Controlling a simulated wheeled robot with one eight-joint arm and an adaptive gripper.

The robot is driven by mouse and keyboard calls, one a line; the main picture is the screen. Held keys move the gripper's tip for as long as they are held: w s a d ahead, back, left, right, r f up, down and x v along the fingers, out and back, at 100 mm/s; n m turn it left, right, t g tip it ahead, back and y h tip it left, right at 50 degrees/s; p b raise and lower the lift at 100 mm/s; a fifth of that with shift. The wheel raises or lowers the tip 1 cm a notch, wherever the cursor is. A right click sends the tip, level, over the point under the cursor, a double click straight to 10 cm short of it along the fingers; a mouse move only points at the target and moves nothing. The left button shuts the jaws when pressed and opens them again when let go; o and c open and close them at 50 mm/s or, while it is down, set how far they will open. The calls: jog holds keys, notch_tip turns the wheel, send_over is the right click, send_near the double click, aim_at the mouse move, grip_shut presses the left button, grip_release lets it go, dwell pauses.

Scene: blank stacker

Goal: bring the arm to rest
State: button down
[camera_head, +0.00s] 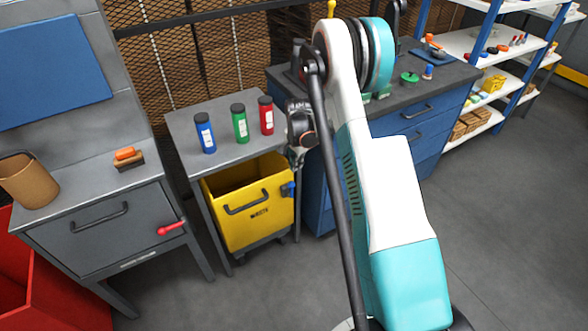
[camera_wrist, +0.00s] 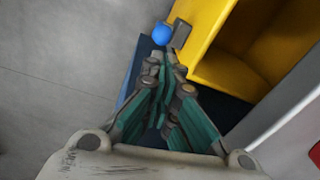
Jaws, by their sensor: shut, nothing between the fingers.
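My arm (camera_head: 385,190), white and teal, stands raised across the middle and right of the head view. Its dark wrist end (camera_head: 301,125) hangs at the right edge of the small grey table. In the wrist view my gripper (camera_wrist: 168,66) has its teal-sided fingers drawn together with nothing between them. It points down past the yellow bin, near the bin's blue knob (camera_wrist: 162,33). The fingertips cannot be made out in the head view.
The small table (camera_head: 183,125) holds blue, green and red bottles. The yellow bin (camera_head: 268,221) stands below. A blue drawer bench (camera_head: 425,135) is behind my arm. A grey cabinet (camera_head: 100,228) with a red handle is at left. Open floor (camera_head: 510,210) lies at right.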

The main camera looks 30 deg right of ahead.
jog(key=s+a+r+n+t, duration=0.15)
jog(key=s+a+r, duration=0.25)
jog(key=r, duration=0.5)
jog(key=s+a+r+n+t, duration=0.1)
jog(key=s+a+r+n, duration=0.2)
jog(key=r, duration=0.7)
jog(key=s+a+r+n+t, duration=0.1)
jog(key=s+a+r+n, duration=0.25)
jog(key=r, duration=0.55)
jog(key=s+a+r+n+t, duration=0.1)
jog(key=s+a+r+n, duration=0.1)
jog(key=s, duration=0.9)
jog(key=s+a+r+n+t, duration=0.2)
jog(key=s+a+n, duration=0.3)
jog(key=s, duration=0.6)
jog(key=shift+s+a+r+n, duration=0.15)
jog(key=shift+a+r+n, duration=0.25)
jog(key=shift+a, duration=0.35)
